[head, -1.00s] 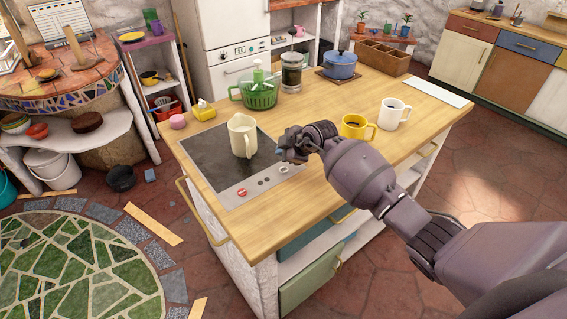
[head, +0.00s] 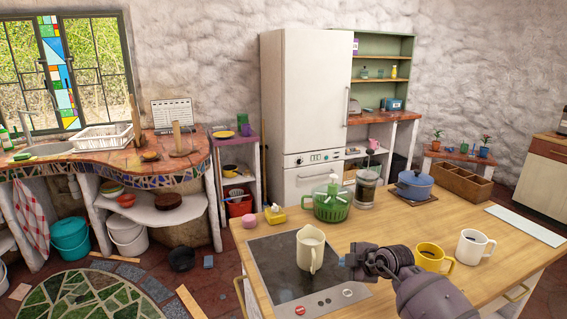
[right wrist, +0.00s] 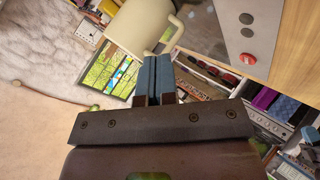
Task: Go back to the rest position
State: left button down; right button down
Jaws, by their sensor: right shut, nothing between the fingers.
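My right gripper (head: 347,262) hangs over the wooden island counter (head: 450,209), between the cream pitcher and the yellow mug. In the right wrist view its two blue fingertips (right wrist: 160,75) are pressed together with nothing between them. The cream pitcher (head: 309,250) stands upright on the dark cooktop (head: 275,265), left of the gripper. The pitcher also shows at the top of the right wrist view (right wrist: 140,27), just beyond the fingers; I cannot tell whether they touch. My left gripper is not in view.
A yellow mug (head: 431,258) and a white mug (head: 473,246) stand right of my gripper. Behind are a green colander (head: 332,207), a French press (head: 366,188), a blue pot (head: 414,185) and a wooden box (head: 461,183). A white fridge (head: 305,100) stands at the back.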

jog(key=s+a+r+n+t+y, duration=0.1)
jog(key=a+r+t+y, duration=0.2)
jog(key=r, duration=0.4)
jog(key=s+a+r+t+y, duration=0.1)
jog(key=s+r+t+y, duration=0.15)
jog(key=r+t, duration=0.35)
jog(key=s+d+f+m+h+b, duration=0.2)
jog(key=s+d+f+m+h, duration=0.75)
jog(key=f+m, duration=0.25)
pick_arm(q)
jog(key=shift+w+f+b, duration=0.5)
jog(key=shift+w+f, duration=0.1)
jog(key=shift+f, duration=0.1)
pick_arm(e)
jog(key=s+d+f+m+g+h, duration=0.1)
jog(key=s+f+m+g, duration=0.2)
jog(key=s+f, duration=0.6)
jog(key=s+d+f+m+g, duration=0.2)
jog(key=s+f, duration=0.7)
jog(key=s, duration=0.6)
jog(key=shift+s+d+m+g+h, duration=0.15)
jog(key=shift+s+m+g+h, duration=0.25)
jog(key=shift+m+g, duration=0.2)
jog(key=shift+f, duration=0.1)
